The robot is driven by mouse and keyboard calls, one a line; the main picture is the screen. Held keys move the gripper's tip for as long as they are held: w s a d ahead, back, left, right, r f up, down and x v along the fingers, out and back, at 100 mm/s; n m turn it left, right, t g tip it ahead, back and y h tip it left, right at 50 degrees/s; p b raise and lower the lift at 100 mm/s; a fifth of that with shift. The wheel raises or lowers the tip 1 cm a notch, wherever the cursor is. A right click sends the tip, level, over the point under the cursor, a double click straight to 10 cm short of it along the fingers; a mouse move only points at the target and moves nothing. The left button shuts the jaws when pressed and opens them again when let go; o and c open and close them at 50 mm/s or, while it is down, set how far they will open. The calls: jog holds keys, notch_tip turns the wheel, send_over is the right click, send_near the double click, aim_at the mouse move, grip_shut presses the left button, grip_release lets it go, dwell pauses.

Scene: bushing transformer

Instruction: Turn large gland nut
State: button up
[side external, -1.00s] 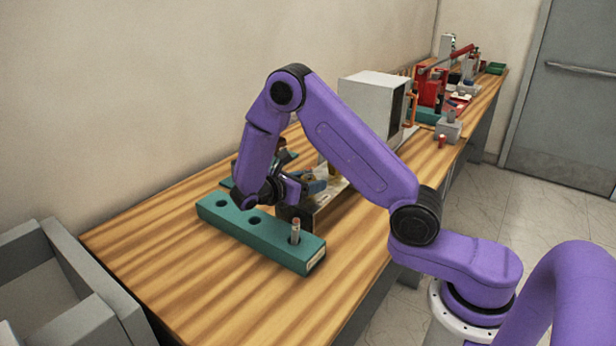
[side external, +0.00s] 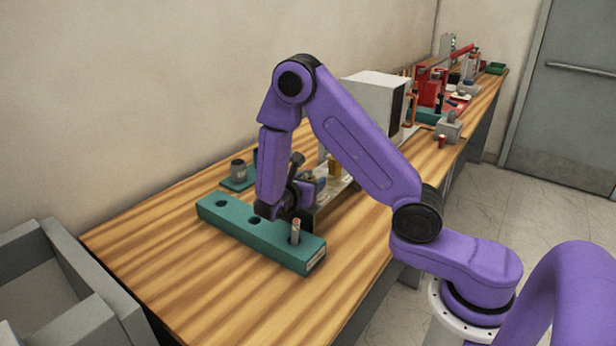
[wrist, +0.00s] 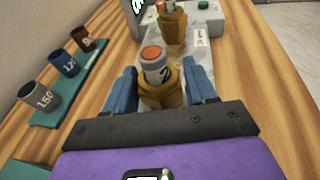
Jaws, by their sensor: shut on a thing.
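A brass-coloured gland nut (wrist: 162,95) stands upright on a pale metal plate in the wrist view. A grey bushing (wrist: 154,69) marked "2", with a copper-orange tip, rises out of it. My gripper (wrist: 161,80) has its blue fingers on either side of this nut and is shut on it; the contact itself is partly hidden. A second brass nut (wrist: 173,27) with a copper tip stands farther along the plate. In the side view my gripper (side external: 304,188) is low behind the teal block, and the held nut is hidden there.
A teal block (side external: 222,219) with round holes lies in front; a copper-tipped rod (side external: 295,231) stands in its right hole. Numbered cups, including a grey one (wrist: 39,96), stand on a teal tray (wrist: 48,119) at left. A white box (side external: 375,100) is behind.

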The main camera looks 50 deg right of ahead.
jog(key=shift+n+t+y, duration=0.5)
jog(key=shift+n+t, duration=0.7)
jog(key=shift+t, duration=0.3)
jog(key=o, duration=1.4)
jog(key=shift+a, duration=0.1)
jog(key=shift+v, duration=3)
